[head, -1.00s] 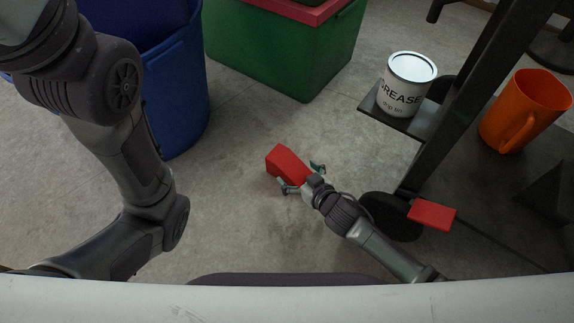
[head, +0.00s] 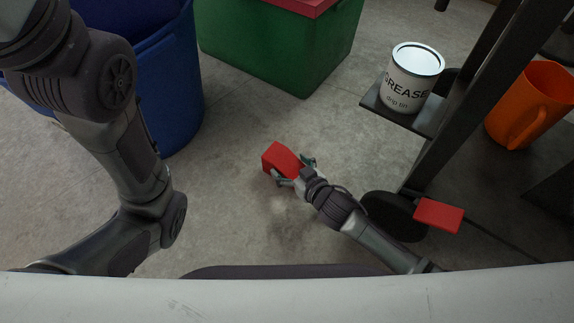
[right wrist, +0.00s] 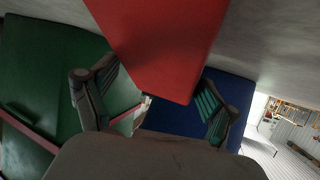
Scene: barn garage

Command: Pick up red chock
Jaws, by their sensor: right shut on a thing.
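The red chock (head: 281,158) is a red block in the middle of the head view, over the concrete floor. My right gripper (head: 293,170) is shut on its near end. In the right wrist view the chock (right wrist: 165,45) fills the top middle, between the two fingers of the gripper (right wrist: 155,100). A shadow lies on the floor below the gripper, and the chock appears lifted off the floor. My left arm stands at the left of the head view, but its gripper is out of view.
A blue bin (head: 172,90) stands at the left and a green crate (head: 275,45) with a red rim behind. At the right, a dark cart holds a grease tin (head: 411,80) and an orange jug (head: 527,105). A red pedal-like block (head: 438,215) is beside the caster wheel. Floor between is clear.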

